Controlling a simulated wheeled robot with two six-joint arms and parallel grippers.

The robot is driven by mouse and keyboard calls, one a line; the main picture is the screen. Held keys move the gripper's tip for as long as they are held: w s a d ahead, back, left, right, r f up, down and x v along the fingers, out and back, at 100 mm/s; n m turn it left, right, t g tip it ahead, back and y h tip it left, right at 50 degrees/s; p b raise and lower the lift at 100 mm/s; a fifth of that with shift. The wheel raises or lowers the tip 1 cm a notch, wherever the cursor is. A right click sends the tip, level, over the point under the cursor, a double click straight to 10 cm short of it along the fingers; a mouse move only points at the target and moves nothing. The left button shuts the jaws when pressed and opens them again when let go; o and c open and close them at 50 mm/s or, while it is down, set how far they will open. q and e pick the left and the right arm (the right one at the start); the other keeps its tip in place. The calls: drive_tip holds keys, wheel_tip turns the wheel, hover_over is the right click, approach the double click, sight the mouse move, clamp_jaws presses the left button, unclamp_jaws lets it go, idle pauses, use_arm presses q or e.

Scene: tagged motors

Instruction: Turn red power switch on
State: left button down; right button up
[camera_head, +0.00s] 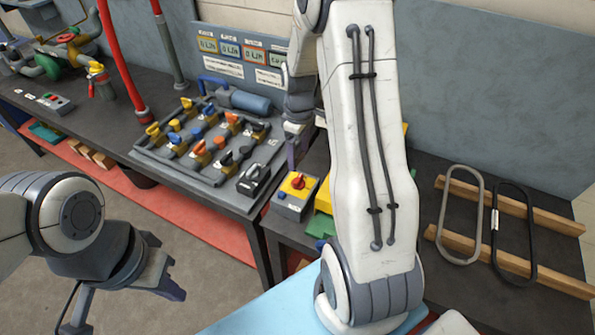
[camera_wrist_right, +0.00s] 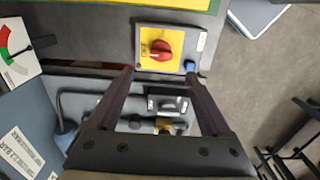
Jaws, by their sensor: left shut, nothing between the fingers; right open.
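The red power switch (camera_head: 298,181) is a rotary knob on a yellow plate, on top of a grey box (camera_head: 289,207) at the bench edge. In the right wrist view the red knob (camera_wrist_right: 161,50) lies just beyond the fingertips, its handle pointing roughly left. My right gripper (camera_head: 291,161) is above and just behind the box; its open fingers (camera_wrist_right: 160,75) are apart with nothing between them, and I see no contact with the knob. My left gripper (camera_head: 173,289) is shut and empty, low at the left, away from the bench.
A rack of coloured valves (camera_head: 205,139) stands on the bench left of the switch box. A blue button (camera_wrist_right: 190,66) sits beside the knob. My right arm hides part of the bench. Two long loops (camera_head: 462,215) lie on wooden strips at right.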

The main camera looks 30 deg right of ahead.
sight(298, 178)
wheel_tip(298, 178, down, 9)
drive_tip(key=shift+a+f+p, duration=0.1)
drive_tip(key=shift+p, duration=0.55)
clamp_jaws()
